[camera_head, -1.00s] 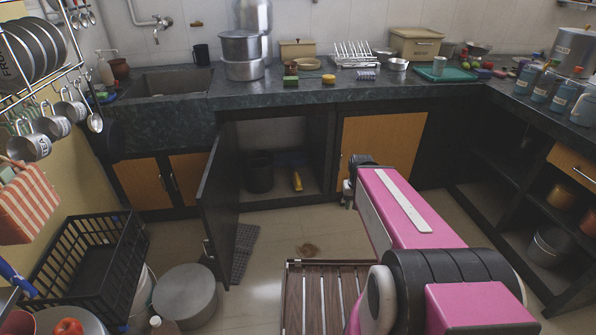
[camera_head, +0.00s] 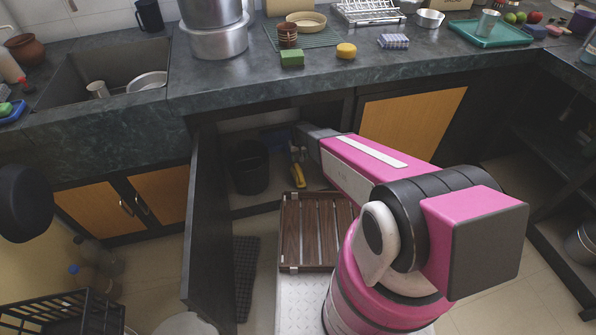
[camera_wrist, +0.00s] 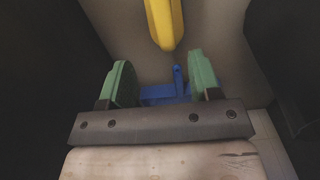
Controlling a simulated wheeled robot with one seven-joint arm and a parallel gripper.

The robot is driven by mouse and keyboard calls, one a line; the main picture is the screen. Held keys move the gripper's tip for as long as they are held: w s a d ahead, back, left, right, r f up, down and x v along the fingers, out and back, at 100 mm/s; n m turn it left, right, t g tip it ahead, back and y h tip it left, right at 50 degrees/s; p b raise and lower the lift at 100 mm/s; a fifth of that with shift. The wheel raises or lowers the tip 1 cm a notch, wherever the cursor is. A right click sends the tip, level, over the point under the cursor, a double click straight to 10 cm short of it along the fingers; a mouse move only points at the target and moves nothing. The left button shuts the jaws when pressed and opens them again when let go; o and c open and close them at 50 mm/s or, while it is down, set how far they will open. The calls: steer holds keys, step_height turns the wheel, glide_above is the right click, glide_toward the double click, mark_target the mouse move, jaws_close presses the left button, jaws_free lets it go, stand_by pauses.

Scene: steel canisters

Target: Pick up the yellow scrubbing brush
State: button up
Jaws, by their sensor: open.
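A long yellow object, apparently the scrubbing brush (camera_head: 298,176), lies on the floor of the open cupboard under the counter. It also shows in the wrist view (camera_wrist: 164,22) at the top middle, partly cut off by the frame. I cannot make out its bristles. My gripper (camera_wrist: 160,76) has its green fingers apart with nothing held between them. The yellow object is ahead of the fingertips, roughly in line with the gap and not touching them. In the head view, my arm's dark end reaches into the cupboard, and the fingers cannot be made out.
A blue item (camera_wrist: 165,93) shows beyond the finger gap. A black bin (camera_head: 248,168) stands left of the yellow object inside the cupboard. The open cupboard door (camera_head: 203,225) stands out to the left. The counter (camera_head: 330,80) edge runs above the opening.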

mark_target(298, 169)
step_height(298, 169, down, 5)
steer(key=shift+f, duration=0.15)
steer(key=shift+a+f, duration=0.15)
steer(key=shift+f, duration=1.25)
steer(key=shift+a+f, duration=0.15)
steer(key=shift+f, duration=1.2)
steer(key=shift+s, duration=0.1)
steer(key=c, duration=1.1)
